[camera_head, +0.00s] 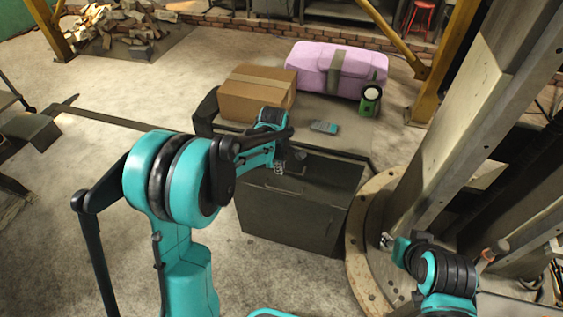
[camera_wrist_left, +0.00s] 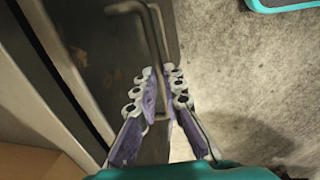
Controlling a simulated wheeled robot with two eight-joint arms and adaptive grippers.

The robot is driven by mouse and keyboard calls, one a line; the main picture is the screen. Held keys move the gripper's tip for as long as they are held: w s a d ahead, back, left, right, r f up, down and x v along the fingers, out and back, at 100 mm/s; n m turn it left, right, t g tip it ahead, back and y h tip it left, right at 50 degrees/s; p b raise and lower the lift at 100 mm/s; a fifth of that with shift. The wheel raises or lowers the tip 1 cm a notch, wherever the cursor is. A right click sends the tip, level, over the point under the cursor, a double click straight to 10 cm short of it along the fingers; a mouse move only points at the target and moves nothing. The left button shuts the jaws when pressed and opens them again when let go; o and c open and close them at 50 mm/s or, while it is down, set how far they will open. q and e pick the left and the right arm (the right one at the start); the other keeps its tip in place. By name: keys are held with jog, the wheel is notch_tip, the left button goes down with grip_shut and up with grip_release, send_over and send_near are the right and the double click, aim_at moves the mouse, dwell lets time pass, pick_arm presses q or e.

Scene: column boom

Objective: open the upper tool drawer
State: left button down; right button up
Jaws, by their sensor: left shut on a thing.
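The dark tool cabinet (camera_head: 290,222) stands below the head of my left arm, its front facing me. My left gripper (camera_head: 280,168) is at the top of that front. In the left wrist view, my left gripper (camera_wrist_left: 163,92) is shut on the bar handle (camera_wrist_left: 158,40) of the upper drawer (camera_wrist_left: 100,55), with one finger on each side of the bar. In the head view a dark surface or hollow lies behind the top of the front; I cannot tell how far the drawer is out. My right gripper (camera_head: 387,241) is near the column base, its fingers too small to read.
A cardboard box (camera_head: 255,95), a pink case (camera_head: 325,68), a green round device (camera_head: 371,100) and a small teal-grey device (camera_head: 324,127) are on the surface behind the cabinet. A thick metal column (camera_head: 470,110) stands to the right. The floor to the left is mostly clear.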

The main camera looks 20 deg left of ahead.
pick_arm(q)
jog(key=s+a+p, duration=0.1)
jog(key=s+p, duration=0.3)
jog(key=s, duration=2.5)
jog(key=shift+s, duration=0.1)
jog(key=c, duration=1.6)
grip_release()
jog(key=shift+r, duration=0.1)
notch_tip(320, 180, up, 12)
jog(key=s, duration=0.2)
jog(key=shift+s+f, duration=0.15)
jog(key=shift+f, duration=0.05)
